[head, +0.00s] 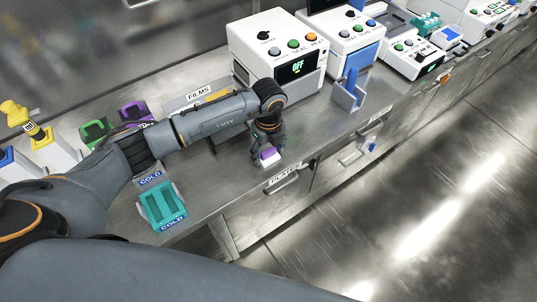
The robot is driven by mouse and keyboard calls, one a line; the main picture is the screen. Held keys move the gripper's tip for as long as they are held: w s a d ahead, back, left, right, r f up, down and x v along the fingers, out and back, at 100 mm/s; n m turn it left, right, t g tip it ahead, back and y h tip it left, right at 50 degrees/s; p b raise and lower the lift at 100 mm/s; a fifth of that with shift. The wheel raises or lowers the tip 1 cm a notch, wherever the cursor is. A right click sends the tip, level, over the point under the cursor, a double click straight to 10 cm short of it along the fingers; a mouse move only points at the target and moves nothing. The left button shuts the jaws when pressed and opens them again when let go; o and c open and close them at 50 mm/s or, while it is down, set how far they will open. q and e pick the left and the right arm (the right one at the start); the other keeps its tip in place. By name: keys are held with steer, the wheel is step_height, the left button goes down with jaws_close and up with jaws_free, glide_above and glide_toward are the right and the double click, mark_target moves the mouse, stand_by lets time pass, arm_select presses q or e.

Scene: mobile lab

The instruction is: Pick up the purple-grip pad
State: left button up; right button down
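A small white pad with a purple grip on top (268,155) is at the front part of the steel counter, near its edge. My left gripper (268,148) points down right at it, with its dark fingers close around the purple grip. I cannot tell whether the fingers press on the grip or stand slightly apart from it. I also cannot tell whether the pad rests on the counter or is just above it. My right gripper is not in view.
A white machine reading OFF (277,50) stands behind my gripper. A blue holder (350,88) is to its right. A teal COLD block (163,206), a purple rack (135,112) and a green rack (95,131) are at left. A PLATE drawer (284,178) is below the counter edge.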

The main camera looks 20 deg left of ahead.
mark_target(269, 150)
arm_select(q)
steer(key=c, duration=0.3)
steer(key=shift+c, duration=0.9)
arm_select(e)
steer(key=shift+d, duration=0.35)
